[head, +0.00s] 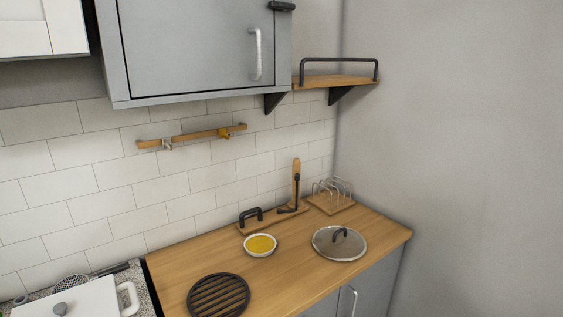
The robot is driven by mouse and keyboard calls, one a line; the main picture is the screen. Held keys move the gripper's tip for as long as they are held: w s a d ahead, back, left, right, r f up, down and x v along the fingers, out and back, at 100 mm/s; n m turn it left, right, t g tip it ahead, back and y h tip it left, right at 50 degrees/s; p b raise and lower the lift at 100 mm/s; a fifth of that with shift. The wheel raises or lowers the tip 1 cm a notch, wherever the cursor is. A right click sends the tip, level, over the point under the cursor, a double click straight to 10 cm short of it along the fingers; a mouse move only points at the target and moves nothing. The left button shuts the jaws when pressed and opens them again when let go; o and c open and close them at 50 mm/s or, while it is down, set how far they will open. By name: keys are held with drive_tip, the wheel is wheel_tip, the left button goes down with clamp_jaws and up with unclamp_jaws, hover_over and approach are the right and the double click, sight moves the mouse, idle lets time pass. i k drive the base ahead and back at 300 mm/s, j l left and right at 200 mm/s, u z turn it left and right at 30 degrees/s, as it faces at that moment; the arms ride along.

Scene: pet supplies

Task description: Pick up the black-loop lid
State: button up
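A round lid (324,247) with a grey, glass-like top, a metal rim and a black loop handle (340,234) lies flat on the wooden worktop (290,278), right of its middle. The loop stands up from the lid's centre. Nothing covers the lid. My gripper is not in view.
Behind the lid stand a wire rack (332,203) on a wooden base and a wooden stand (296,178) with black fittings. Left are a bowl (261,245) with yellow contents and a black slatted trivet (218,296). A cabinet (195,45) and a shelf (335,81) hang above.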

sight(341, 244)
drive_tip(key=k+l+u, duration=0.15)
drive_tip(key=k, duration=0.5)
drive_tip(key=i+l+u, duration=0.1)
drive_tip(key=u, duration=0.75)
drive_tip(key=i+l+u, duration=0.15)
drive_tip(key=l+u, duration=0.2)
drive_tip(key=l, duration=0.15)
drive_tip(key=l+u, duration=0.35)
drive_tip(key=l, duration=0.15)
drive_tip(key=l+u, duration=0.35)
drive_tip(key=l, duration=1.15)
